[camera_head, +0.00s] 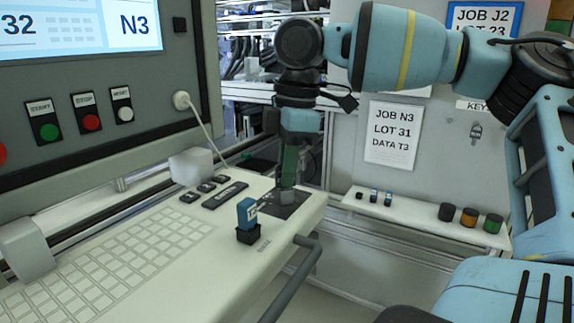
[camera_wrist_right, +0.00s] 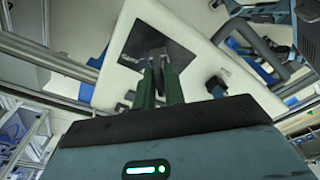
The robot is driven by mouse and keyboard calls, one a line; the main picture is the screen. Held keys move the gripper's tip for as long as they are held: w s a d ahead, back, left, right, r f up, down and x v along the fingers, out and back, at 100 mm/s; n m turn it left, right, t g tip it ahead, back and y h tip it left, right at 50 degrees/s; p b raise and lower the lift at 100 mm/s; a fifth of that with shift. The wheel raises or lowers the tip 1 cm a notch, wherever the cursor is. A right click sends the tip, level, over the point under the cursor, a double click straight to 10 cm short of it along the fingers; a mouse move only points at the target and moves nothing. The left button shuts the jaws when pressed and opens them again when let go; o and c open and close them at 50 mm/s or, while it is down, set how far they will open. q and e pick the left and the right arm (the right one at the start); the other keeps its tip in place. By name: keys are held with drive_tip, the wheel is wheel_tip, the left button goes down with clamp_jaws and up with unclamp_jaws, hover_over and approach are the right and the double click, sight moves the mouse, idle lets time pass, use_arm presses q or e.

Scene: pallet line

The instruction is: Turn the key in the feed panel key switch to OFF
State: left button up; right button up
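My right gripper (camera_head: 287,196) points straight down over a dark square plate (camera_head: 271,212) at the far right end of the pale console. In the right wrist view the two dark green fingers of the gripper (camera_wrist_right: 158,62) are close together, tips at the dark plate (camera_wrist_right: 180,52). A small grey part shows at the tips; I cannot tell whether it is fingertip, key or switch. The key switch and its key are not clearly visible, hidden by the fingers. My left gripper is not in view.
A blue stick (camera_head: 246,211) stands in a black socket beside the plate. A keyboard (camera_head: 140,250) fills the console's left part, and a handle rail (camera_head: 292,280) runs along its edge. A control box with buttons (camera_head: 92,122) stands behind; a shelf (camera_head: 420,218) carries small parts.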

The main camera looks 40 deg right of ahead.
clamp_jaws()
drive_tip(key=n, duration=0.4)
drive_tip(key=shift+f, duration=0.1)
drive_tip(key=n+g, duration=0.1)
drive_tip(key=n, duration=0.3)
drive_tip(key=shift+w+b, duration=0.1)
drive_tip(key=shift+b, duration=0.3)
unclamp_jaws()
drive_tip(key=shift+n, duration=0.5)
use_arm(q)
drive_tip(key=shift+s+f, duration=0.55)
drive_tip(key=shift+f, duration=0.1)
use_arm(e)
drive_tip(key=o, duration=0.6)
drive_tip(key=shift+c, duration=0.2)
drive_tip(key=shift+o, duration=0.4)
drive_tip(key=o, duration=0.4)
